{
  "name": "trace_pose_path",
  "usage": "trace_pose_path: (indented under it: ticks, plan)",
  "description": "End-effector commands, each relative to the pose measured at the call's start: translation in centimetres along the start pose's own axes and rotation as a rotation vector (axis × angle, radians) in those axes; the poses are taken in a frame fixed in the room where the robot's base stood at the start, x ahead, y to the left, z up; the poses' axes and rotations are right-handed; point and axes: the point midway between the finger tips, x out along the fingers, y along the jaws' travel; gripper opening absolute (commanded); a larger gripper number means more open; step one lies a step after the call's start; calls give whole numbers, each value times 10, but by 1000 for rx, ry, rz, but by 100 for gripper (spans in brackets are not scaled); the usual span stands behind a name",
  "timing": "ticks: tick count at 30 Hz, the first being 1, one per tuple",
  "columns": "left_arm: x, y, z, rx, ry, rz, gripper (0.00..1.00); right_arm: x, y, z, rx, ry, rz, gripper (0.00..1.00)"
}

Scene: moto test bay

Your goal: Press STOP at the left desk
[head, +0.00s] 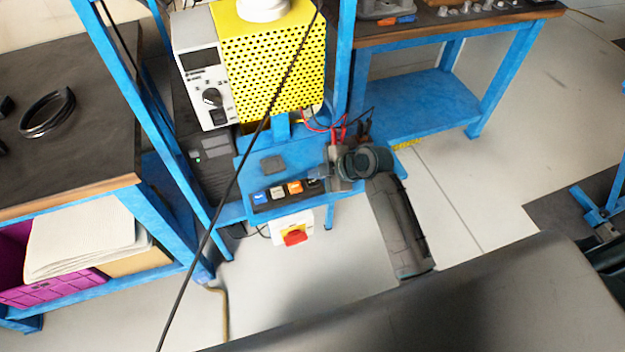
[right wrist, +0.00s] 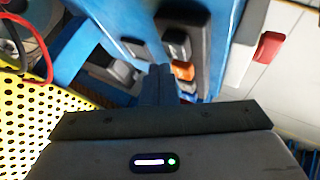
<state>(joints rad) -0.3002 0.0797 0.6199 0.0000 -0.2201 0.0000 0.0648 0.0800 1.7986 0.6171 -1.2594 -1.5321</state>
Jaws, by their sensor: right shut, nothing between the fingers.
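A row of rocker buttons sits on the front of the blue desk: a blue button (head: 260,197), a dark one with a pale mark (head: 278,192), an orange button (head: 295,187) and a dark button at the right end. I cannot read which is STOP. My right gripper (head: 316,173) is shut and empty, its tips close to the right end of the row and partly covering the dark button. In the right wrist view, the shut fingers (right wrist: 160,84) point toward the row, close to the orange button (right wrist: 183,70). Contact cannot be told. My left gripper is out of view.
A white box with a red switch (head: 295,238) hangs below the row. A yellow perforated cage (head: 268,60) and a grey control box (head: 199,75) stand above the desk. Red and black cables (head: 338,130) run beside my right gripper. Blue frame posts flank the desk.

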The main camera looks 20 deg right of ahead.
Motion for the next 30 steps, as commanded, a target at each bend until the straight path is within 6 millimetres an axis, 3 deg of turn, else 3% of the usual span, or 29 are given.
trace_pose_path:
  ticks: [30]
  plan:
    - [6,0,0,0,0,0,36,7,-5,5,0,0,0,0]
